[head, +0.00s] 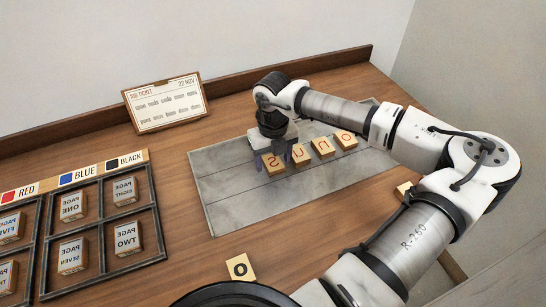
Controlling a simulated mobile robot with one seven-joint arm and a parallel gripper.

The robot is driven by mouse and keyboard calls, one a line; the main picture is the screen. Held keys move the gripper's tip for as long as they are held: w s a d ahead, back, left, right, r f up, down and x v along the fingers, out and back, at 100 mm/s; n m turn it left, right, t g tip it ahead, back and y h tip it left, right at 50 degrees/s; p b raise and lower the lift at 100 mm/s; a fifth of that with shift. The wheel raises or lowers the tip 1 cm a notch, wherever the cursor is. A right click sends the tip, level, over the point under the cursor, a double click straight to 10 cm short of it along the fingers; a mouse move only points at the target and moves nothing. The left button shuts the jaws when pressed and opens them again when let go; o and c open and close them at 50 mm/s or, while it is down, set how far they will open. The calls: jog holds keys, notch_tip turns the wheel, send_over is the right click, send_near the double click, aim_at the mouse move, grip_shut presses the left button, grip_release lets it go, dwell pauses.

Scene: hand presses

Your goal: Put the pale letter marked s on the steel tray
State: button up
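A pale block with a red s (274,164) sits at the left end of a row of pale red-lettered blocks on the grey steel tray (232,205). My gripper (274,157) points down at this block, with its dark fingers at the block's left and right sides. I cannot tell whether the fingers press on it or stand slightly apart. The block looks level and at tray height. To its right in the row are further letter blocks (301,155), (323,147) and one with a red o (345,139).
A pale block with a black o (240,267) lies on the table in front of the tray. Another block (404,188) is partly hidden by my arm. Dark frames with page blocks (126,238) stand left. A job ticket (164,103) leans behind. The tray's front is clear.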

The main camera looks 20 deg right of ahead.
aim_at(273, 162)
notch_tip(273, 162, up, 12)
jog(key=b, duration=0.1)
jog(key=shift+r, duration=0.2)
dwell(0.4)
dwell(0.4)
